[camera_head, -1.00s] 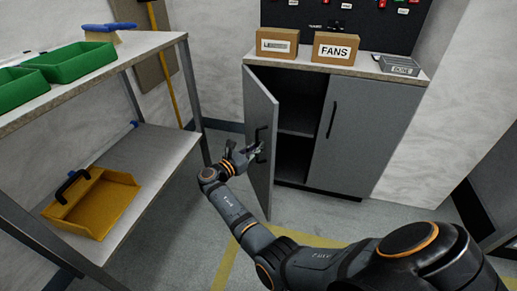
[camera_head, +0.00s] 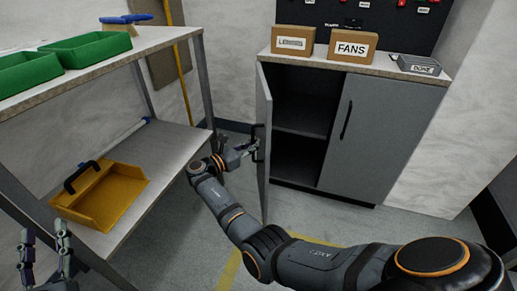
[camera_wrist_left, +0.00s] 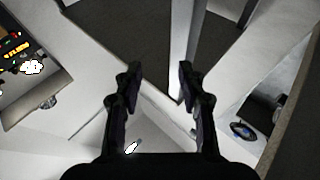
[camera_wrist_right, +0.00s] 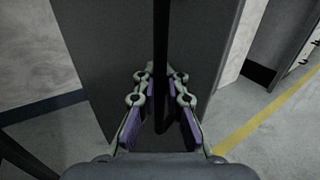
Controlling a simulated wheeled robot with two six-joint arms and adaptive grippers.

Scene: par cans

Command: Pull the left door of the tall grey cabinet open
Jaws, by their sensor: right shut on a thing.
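The tall grey cabinet (camera_head: 362,140) stands at the back. Its left door (camera_head: 264,185) is swung wide and seen almost edge-on, and the dark inside with a shelf (camera_head: 302,118) shows. Its right door is closed. My right gripper (camera_head: 250,149) is at the left door's dark bar handle. In the right wrist view my right gripper (camera_wrist_right: 160,88) has its fingers on both sides of the handle (camera_wrist_right: 161,45), shut on it, with the grey door panel (camera_wrist_right: 105,50) behind. My left gripper (camera_head: 45,245) is at the lower left, fingers apart and empty; it also shows in the left wrist view (camera_wrist_left: 157,72).
A metal shelf unit (camera_head: 180,146) stands at left, close to my right gripper, with green bins (camera_head: 85,50) above and a yellow dustpan (camera_head: 118,198) below. Two cardboard boxes (camera_head: 354,49) and a grey box (camera_head: 419,65) sit on the cabinet top. Floor in front is clear.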

